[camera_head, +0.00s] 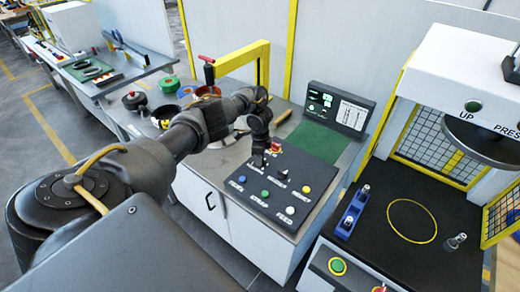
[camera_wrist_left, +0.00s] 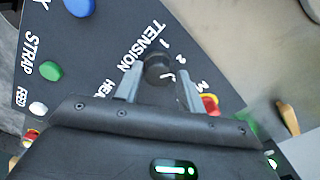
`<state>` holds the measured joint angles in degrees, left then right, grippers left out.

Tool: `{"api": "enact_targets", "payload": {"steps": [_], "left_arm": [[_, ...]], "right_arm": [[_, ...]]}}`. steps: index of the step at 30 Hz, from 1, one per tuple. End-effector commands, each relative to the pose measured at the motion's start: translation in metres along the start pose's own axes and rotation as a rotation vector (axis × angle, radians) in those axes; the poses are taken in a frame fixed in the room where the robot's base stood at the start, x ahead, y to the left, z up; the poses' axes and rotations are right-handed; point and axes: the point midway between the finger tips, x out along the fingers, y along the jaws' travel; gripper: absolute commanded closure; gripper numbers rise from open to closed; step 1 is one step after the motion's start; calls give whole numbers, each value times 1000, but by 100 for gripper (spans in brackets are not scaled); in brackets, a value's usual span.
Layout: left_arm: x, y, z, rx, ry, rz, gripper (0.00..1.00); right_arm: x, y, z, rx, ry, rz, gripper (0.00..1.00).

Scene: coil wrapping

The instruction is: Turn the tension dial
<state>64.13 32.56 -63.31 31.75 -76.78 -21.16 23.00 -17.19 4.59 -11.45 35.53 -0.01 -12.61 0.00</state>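The tension dial (camera_wrist_left: 157,68) is a small black knob on the dark control panel (camera_head: 310,172), with the word TENSION and a number scale printed around it in the left wrist view. My left gripper (camera_wrist_left: 159,72) is open, with one finger on each side of the dial. The left-hand finger in that view is very close to the knob; I cannot tell whether it touches. A gap shows at the other finger. In the head view my left gripper (camera_head: 259,158) points down over the panel and hides the dial. My right gripper is not in view.
A red button (camera_wrist_left: 210,103) sits close beside the right-hand finger. Blue (camera_head: 241,179), green (camera_head: 265,193), white (camera_head: 290,210) and yellow (camera_head: 306,189) buttons are on the panel. A display (camera_head: 338,108) stands behind it. A press (camera_head: 465,65) stands at the right.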

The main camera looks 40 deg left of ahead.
Motion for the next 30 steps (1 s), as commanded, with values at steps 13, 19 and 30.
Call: {"api": "enact_targets", "payload": {"steps": [13,19,30], "left_arm": [[-3,1,-2,4,2,3,47],[-36,-1,-1,4,4,-2,47],[-100,0,0,3,1,0,47]], "right_arm": [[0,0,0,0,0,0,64],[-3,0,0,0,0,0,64],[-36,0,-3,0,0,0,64]]}}
